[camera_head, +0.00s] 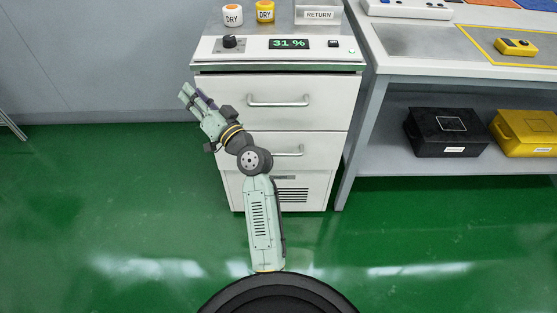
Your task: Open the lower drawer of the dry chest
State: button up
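The dry chest (340,88) is a white cabinet with two drawers, in the middle of the head view. Its lower drawer (325,148) looks shut, its front in line with the upper drawer (318,115), which also looks shut. The lower drawer's bar handle (288,154) shows on the right, but my arm hides its left part. My gripper (193,93) is at the chest's upper left edge, pointing up and left. Its two fingers are apart with nothing seen between them. It is left of both handles and holds neither.
A control panel reading 31 % (289,44) and two jars marked DRY, one white (232,14), one yellow (265,11), are on top. Right is a workbench (420,72) with a black case (446,132) and a yellow case (527,132) below. Green floor (420,240) in front is clear.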

jog(key=d+f+m+h, duration=0.3)
jog(key=d+f+m, duration=0.3)
jog(key=d+f, duration=0.85)
jog(key=m+t+h+b, duration=0.1)
jog(key=m+t+h, duration=0.25)
jog(key=m, duration=0.45)
send_near(278, 154)
jog(key=x, duration=0.3)
jog(key=p+x, duration=0.1)
jog(key=x, duration=0.2)
jog(key=p+x, duration=0.1)
jog(key=x, duration=0.3)
jog(key=shift+f, duration=0.4)
grip_shut()
